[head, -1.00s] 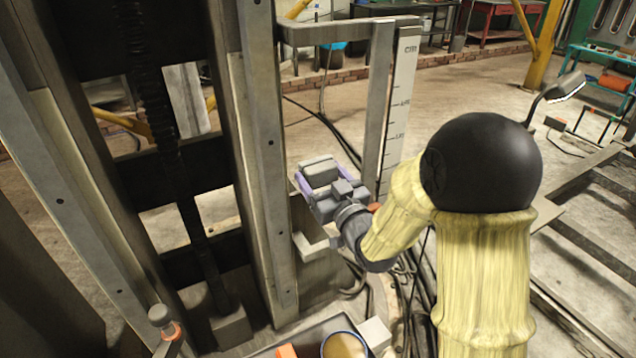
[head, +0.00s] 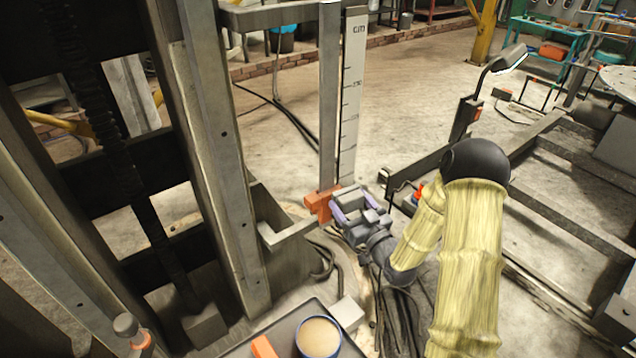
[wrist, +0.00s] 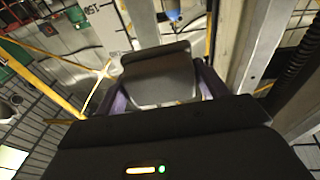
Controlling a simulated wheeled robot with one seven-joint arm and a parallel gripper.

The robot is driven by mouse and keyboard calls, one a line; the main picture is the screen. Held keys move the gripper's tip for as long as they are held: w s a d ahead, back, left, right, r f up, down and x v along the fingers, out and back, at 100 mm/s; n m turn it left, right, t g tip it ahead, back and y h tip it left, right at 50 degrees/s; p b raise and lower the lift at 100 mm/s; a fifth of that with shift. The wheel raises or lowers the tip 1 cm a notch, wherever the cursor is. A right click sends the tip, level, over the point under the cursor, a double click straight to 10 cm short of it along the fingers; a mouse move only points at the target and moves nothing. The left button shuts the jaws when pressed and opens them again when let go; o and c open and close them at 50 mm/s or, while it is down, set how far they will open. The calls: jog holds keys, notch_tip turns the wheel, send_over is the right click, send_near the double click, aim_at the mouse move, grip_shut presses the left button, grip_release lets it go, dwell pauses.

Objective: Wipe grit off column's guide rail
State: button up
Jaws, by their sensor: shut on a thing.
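The column's guide rail (head: 222,150) is a long upright metal strip with dark bolt holes on the right side of the column. I cannot make out grit on it. My gripper (head: 352,205) is right of the rail, apart from it, low beside the scale post. Its purple fingers are shut on a grey block-like pad, which shows between them in the wrist view (wrist: 160,78). The pad's far face is hidden. An orange block (head: 322,203) at the post's lower end is just left of my fingers; I cannot tell if they touch.
A metal bracket (head: 284,236) sticks out between the rail and my gripper. The white scale (head: 352,90) stands behind my gripper. A dark tray (head: 238,349) at the bottom carries a cup (head: 318,338) and an orange item. Cables lie on the floor; a lamp stands at right.

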jog(key=s+d+f+m+t+h, duration=0.1)
jog(key=s+d+f+m+h, duration=0.1)
jog(key=d+f, duration=0.6)
jog(key=s+d+h, duration=0.1)
jog(key=s+d, duration=0.1)
jog(key=d, duration=0.2)
jog(key=shift+s+d+f, duration=0.15)
jog(key=shift+f, duration=0.25)
